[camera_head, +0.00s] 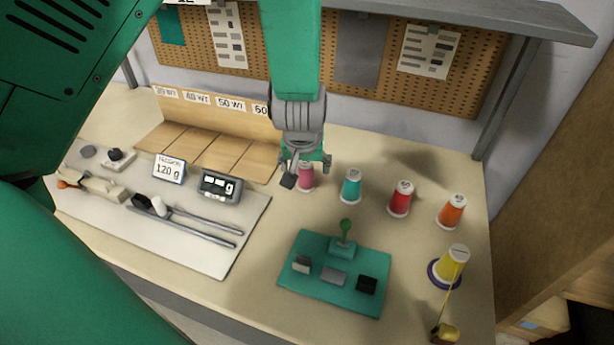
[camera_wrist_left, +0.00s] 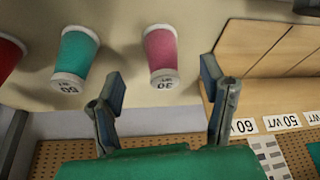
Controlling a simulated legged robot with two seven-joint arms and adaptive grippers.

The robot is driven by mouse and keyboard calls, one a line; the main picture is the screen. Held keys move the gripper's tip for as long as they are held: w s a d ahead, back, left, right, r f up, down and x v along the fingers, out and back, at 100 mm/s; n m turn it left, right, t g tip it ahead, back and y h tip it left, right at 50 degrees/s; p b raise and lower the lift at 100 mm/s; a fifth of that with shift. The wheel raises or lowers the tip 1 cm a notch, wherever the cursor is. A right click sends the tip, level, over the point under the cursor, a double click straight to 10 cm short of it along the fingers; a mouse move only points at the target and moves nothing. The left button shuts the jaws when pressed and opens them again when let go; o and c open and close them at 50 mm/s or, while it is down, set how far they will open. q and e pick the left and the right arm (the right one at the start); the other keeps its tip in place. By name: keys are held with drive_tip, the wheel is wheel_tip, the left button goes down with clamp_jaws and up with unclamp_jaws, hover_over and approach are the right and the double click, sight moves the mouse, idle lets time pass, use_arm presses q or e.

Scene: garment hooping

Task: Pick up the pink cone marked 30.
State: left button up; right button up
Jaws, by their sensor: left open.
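The pink cone (camera_head: 306,180) stands upright on the table, the leftmost of the row of thread cones. In the left wrist view the pink cone (camera_wrist_left: 161,48) shows its white top with an upside-down mark that looks like 30. My left gripper (camera_head: 306,171) is open, with its fingers at the top of the pink cone in the head view, partly covering it. In the left wrist view the open gripper (camera_wrist_left: 163,88) has the cone ahead, between the lines of its two fingers, with no contact visible. My right gripper is not in view.
A teal cone (camera_head: 351,187) is close on the right, then red (camera_head: 400,199), orange (camera_head: 451,211) and yellow (camera_head: 452,264) cones. A wooden rack (camera_head: 219,120) with weight labels stands left. A green mat (camera_head: 320,292) with small parts lies in front. A pegboard (camera_head: 300,60) stands behind.

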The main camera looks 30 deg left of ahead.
sight(306, 178)
use_arm(q)
drive_tip(key=x, duration=0.2)
drive_tip(key=shift+w+f, duration=0.2)
drive_tip(key=shift+f, duration=0.1)
drive_tip(key=shift+b+x, duration=0.35)
drive_tip(key=shift+x, duration=2.35)
drive_tip(key=shift+a, duration=0.15)
drive_tip(key=shift+s+r, duration=0.1)
drive_tip(key=shift+c, duration=0.4)
drive_tip(key=c, duration=1.2)
